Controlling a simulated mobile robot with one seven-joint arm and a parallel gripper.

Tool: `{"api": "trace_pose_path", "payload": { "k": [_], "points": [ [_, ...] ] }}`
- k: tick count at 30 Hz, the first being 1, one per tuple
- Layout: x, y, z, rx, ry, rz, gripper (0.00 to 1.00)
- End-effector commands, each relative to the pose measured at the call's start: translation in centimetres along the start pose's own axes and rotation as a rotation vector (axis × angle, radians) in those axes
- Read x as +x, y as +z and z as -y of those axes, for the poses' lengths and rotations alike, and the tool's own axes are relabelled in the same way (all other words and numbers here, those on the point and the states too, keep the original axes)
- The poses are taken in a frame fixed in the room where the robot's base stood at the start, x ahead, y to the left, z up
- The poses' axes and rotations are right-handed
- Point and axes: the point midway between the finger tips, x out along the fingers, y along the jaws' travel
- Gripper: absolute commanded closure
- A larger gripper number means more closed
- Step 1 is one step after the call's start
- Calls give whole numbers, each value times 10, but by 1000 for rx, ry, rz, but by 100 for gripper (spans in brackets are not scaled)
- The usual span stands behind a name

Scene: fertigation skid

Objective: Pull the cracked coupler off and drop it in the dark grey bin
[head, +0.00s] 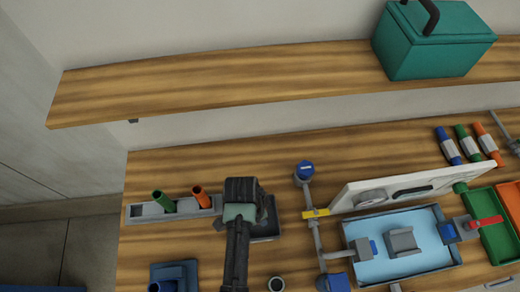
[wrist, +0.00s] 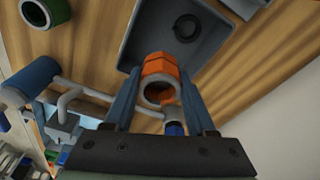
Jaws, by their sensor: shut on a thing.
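My gripper (wrist: 160,84) is shut on an orange coupler (wrist: 159,65), held between its two blue fingers in the wrist view. The coupler has a pale grey ring at its near end; I cannot make out a crack. Beyond the coupler, the dark grey bin (wrist: 133,42) shows with a dark round piece (wrist: 186,28) inside. In the head view my gripper (head: 240,212) is over the left part of the dark grey bin (head: 268,236), hiding some of it. The held coupler is hidden there by my arm.
A grey rack (head: 185,209) with a green tube (head: 162,201) and an orange tube (head: 200,196) stands left of the gripper. A pipe with a yellow-handled valve (head: 316,213) and a blue tray (head: 440,262) are to the right. A wooden shelf (head: 230,82) spans the back.

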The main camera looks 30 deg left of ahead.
Motion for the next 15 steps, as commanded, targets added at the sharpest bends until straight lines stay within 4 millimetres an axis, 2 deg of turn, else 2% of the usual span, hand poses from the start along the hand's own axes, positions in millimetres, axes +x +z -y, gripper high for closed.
{"api": "trace_pose_path", "payload": {
  "k": [1,7,15],
  "points": [
    [12,2,0,0,0,0,100],
    [35,6,0,-1,0,0,100],
    [43,7,0,0,0,0,100]
  ]
}}
